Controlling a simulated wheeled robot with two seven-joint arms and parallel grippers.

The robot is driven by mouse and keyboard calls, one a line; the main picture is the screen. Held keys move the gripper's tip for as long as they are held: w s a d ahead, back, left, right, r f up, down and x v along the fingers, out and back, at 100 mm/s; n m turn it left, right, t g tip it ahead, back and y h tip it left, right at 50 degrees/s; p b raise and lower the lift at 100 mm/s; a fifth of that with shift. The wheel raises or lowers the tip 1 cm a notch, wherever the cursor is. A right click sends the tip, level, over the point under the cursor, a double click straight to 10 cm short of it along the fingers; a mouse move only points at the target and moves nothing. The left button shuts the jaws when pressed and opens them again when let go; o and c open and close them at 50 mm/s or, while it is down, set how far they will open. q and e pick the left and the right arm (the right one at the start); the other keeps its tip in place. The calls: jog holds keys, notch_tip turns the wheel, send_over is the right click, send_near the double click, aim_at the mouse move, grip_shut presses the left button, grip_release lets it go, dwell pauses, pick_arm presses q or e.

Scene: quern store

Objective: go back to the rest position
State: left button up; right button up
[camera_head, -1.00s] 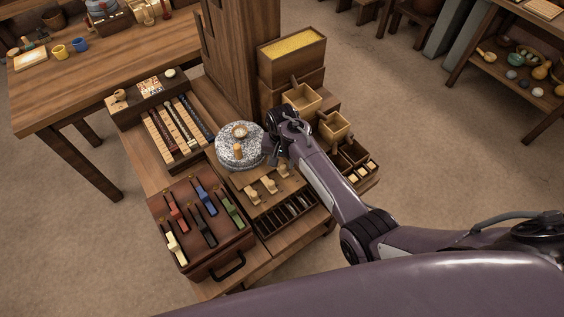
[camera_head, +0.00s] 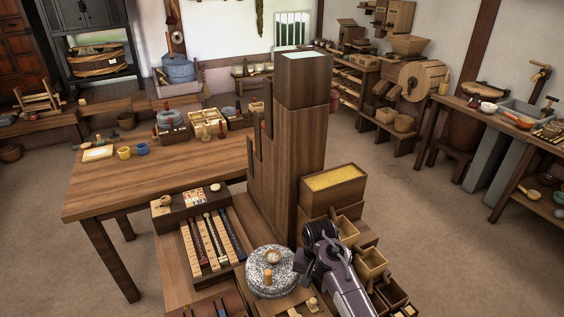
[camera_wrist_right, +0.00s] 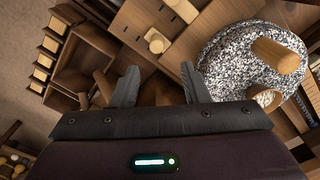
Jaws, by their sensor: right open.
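My right gripper (camera_head: 312,270) is beside the round speckled stone quern (camera_head: 262,283), on its right, in the head view. In the right wrist view its two fingers (camera_wrist_right: 158,88) stand apart with nothing between them. The quern (camera_wrist_right: 225,55) shows there at the upper right with a wooden peg handle (camera_wrist_right: 277,55). Whether the gripper touches the quern cannot be told; a gap shows in the wrist view. My left gripper is in neither view.
A tall wooden post (camera_head: 300,150) stands behind the quern. A box of yellow grain (camera_head: 333,188) and small wooden scoop boxes (camera_head: 370,262) stand close to my right arm. A wooden table (camera_head: 160,178) is at the left. Open floor (camera_head: 420,215) lies to the right.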

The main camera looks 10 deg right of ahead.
jog(key=shift+s+d+f, duration=0.15)
jog(key=shift+s, duration=0.2)
jog(key=s+d+r+n+t, duration=0.15)
jog(key=s+r, duration=0.25)
jog(key=s, duration=0.4)
jog(key=s+d+r+n+t, duration=0.1)
jog(key=s+d+r+n, duration=0.15)
jog(key=s, duration=0.45)
jog(key=s+d+r+n+t, duration=0.1)
jog(key=s+r+n, duration=0.25)
jog(key=s, duration=0.45)
notch_tip(320, 180, down, 28)
jog(key=g, duration=0.1)
jog(key=s+d+f, duration=0.2)
jog(key=s+f, duration=0.8)
jog(key=s+d+f+g, duration=0.1)
jog(key=s+f, duration=0.8)
jog(key=s, duration=0.2)
jog(key=shift+d+f, duration=0.35)
jog(key=shift+s+d+g, duration=0.1)
jog(key=shift+s+g, duration=0.05)
jog(key=shift+g, duration=0.1)
